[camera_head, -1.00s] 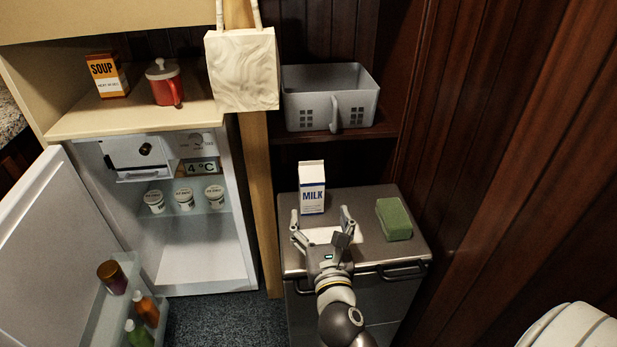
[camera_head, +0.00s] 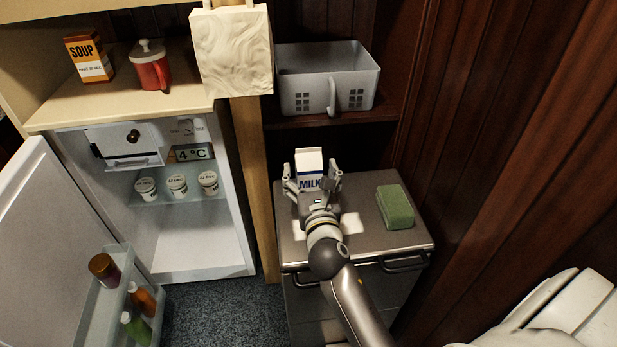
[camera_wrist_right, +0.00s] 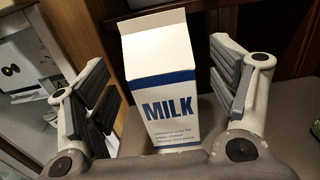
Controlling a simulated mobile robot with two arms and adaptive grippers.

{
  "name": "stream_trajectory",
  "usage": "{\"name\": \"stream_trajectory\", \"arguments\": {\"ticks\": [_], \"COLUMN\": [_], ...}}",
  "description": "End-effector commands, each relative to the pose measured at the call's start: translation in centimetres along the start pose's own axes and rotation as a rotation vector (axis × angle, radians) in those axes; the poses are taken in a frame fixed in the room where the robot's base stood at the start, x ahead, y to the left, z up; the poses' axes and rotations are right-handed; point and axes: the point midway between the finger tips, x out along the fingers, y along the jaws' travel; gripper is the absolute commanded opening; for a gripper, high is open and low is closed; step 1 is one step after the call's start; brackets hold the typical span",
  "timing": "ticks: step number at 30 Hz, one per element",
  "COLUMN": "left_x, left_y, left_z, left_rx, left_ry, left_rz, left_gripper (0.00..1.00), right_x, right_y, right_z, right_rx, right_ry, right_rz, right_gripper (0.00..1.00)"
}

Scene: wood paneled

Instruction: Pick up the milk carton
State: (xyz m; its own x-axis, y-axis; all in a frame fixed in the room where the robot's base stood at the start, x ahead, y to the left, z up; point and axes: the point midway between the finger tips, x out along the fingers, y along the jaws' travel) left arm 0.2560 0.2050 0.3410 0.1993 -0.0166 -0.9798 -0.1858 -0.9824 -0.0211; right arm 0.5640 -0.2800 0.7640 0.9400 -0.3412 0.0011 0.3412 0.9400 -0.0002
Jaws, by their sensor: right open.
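The milk carton (camera_head: 309,162) is white with blue bands and stands upright on the grey cabinet top (camera_head: 357,190). My right gripper (camera_head: 311,176) is open, with its two fingers to the left and right of the carton. In the right wrist view the carton (camera_wrist_right: 160,85) stands between the open fingers (camera_wrist_right: 172,92), with gaps visible on both sides. The gripper hides the carton's lower part in the head view. My left gripper is not in view.
A green sponge-like block (camera_head: 395,207) lies to the right on the cabinet top. A grey basket (camera_head: 327,80) sits on the shelf behind. An open fridge (camera_head: 205,245) stands at the left, and a wood-paneled wall (camera_head: 500,130) at the right.

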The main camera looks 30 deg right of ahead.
Motion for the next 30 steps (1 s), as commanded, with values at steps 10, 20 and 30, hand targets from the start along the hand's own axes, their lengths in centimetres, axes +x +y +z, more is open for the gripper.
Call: {"name": "stream_trajectory", "arguments": {"ticks": [10, 20, 30], "left_x": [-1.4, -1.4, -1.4], "left_y": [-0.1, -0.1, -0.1], "left_z": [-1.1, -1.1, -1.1], "left_rx": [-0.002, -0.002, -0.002], "left_ry": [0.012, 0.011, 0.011], "left_rz": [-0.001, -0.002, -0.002], "left_gripper": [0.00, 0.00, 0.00], "right_x": [3.6, 3.6, 3.6], "right_y": [-0.1, -0.1, -0.1], "right_z": [-0.2, -0.2, -0.2], "right_rx": [0.000, 0.000, 0.000], "right_ry": [0.000, 0.000, 0.000], "right_rz": [0.000, 0.000, 0.000], "right_gripper": [0.80, 0.68, 0.24]}}
